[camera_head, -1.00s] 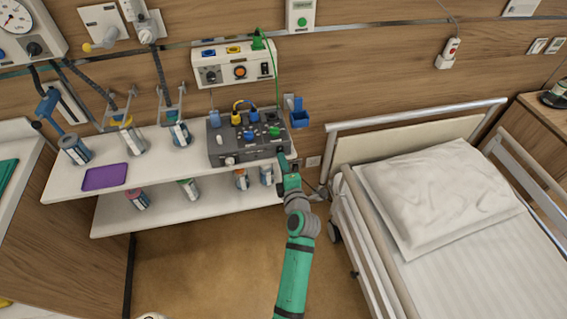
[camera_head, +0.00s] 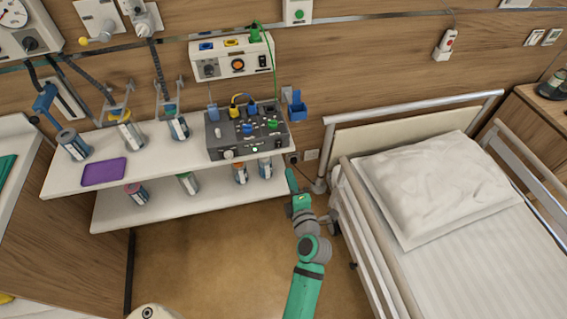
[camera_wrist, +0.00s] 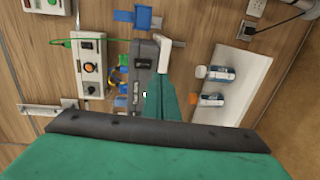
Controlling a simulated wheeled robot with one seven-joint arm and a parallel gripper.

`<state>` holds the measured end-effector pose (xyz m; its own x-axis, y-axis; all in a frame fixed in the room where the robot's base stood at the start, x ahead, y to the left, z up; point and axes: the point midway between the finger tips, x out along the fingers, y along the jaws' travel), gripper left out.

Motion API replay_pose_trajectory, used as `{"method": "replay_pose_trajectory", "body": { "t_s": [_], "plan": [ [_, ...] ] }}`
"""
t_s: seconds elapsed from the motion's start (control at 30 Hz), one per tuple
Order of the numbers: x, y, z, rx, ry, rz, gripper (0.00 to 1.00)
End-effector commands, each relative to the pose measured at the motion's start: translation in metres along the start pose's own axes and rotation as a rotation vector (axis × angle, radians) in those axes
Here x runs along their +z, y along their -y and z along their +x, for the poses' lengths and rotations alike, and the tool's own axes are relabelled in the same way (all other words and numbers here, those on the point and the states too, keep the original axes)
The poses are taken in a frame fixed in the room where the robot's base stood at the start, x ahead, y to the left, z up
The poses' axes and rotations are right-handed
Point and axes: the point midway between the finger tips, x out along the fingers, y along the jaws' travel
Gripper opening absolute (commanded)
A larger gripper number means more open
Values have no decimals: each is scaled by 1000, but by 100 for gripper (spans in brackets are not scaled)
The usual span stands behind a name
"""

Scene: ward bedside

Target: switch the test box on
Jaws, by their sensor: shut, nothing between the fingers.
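The test box (camera_head: 222,152) is a dark grey case on the upper white shelf, with coloured plugs and knobs on top. A small bright greenish light (camera_head: 255,149) shows on its front face. A dark switch (camera_head: 278,144) is near its right end. In the wrist view the box (camera_wrist: 140,58) is partly hidden behind my fingers. My gripper (camera_head: 290,174) is shut and empty, in front of and below the box's right end, apart from it. Its green fingers also show closed together in the wrist view (camera_wrist: 162,92).
A wall unit (camera_head: 222,66) with an orange knob and green cable hangs above the box. Several labelled canisters and a purple tray (camera_head: 104,171) stand on the shelves. The bed (camera_head: 420,190) with side rails is to the right of my arm. The floor below the shelves is clear.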

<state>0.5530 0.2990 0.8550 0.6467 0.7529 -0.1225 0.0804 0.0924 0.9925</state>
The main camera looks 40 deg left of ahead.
Motion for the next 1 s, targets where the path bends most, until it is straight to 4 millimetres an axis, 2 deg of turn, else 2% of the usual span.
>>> {"method": "replay_pose_trajectory", "body": {
  "t_s": [0.1,0.33,1.0],
  "plan": [
    [-6,6,-19,-1,-9,1,0],
    [-8,11,-40,0,-15,-2,0],
    [-5,12,-46,0,-8,1,0]
  ]
}}
